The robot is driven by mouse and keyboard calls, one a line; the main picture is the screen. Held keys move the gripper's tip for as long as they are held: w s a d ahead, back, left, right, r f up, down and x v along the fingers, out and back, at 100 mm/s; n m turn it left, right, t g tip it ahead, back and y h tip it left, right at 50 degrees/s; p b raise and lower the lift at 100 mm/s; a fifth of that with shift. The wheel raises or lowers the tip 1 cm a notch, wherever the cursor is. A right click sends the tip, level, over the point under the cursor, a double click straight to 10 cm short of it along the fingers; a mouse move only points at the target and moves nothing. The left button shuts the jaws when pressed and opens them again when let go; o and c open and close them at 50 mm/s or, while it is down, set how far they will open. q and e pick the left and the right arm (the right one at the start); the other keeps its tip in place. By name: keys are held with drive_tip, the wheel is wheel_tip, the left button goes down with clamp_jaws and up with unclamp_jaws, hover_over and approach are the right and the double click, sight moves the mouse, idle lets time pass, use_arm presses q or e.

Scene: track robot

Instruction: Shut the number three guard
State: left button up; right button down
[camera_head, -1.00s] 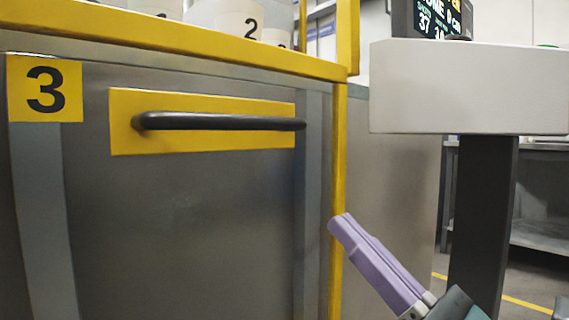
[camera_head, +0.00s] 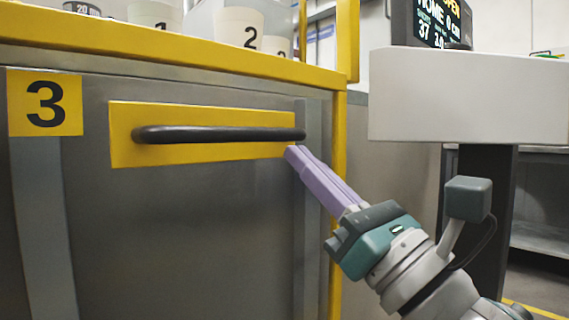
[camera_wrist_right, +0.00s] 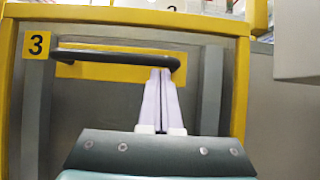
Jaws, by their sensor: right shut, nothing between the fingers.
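The number three guard (camera_head: 180,220) is a grey panel marked by a yellow "3" label (camera_head: 45,103). It carries a yellow plate (camera_head: 200,152) with a black bar handle (camera_head: 215,133); the handle also shows in the right wrist view (camera_wrist_right: 110,57). My right gripper (camera_head: 291,152) has pale purple fingers, shut and empty, with tips just below the right end of the handle. In the right wrist view the fingertips (camera_wrist_right: 161,72) overlap the plate's right part near the handle's end. I cannot tell whether they touch. My left gripper is out of view.
A yellow frame edge (camera_head: 200,55) runs above the panel, with numbered white containers (camera_head: 240,28) behind it. A yellow post (camera_head: 338,200) stands at the right. A white box on a dark column (camera_head: 465,95) and a display (camera_head: 440,25) are further right.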

drive_tip(key=shift+r, duration=0.1)
wheel_tip(320, 180, up, 58)
drive_tip(key=p, duration=4.4)
drive_tip(key=shift+f, duration=0.2)
drive_tip(key=shift+s+r, duration=0.1)
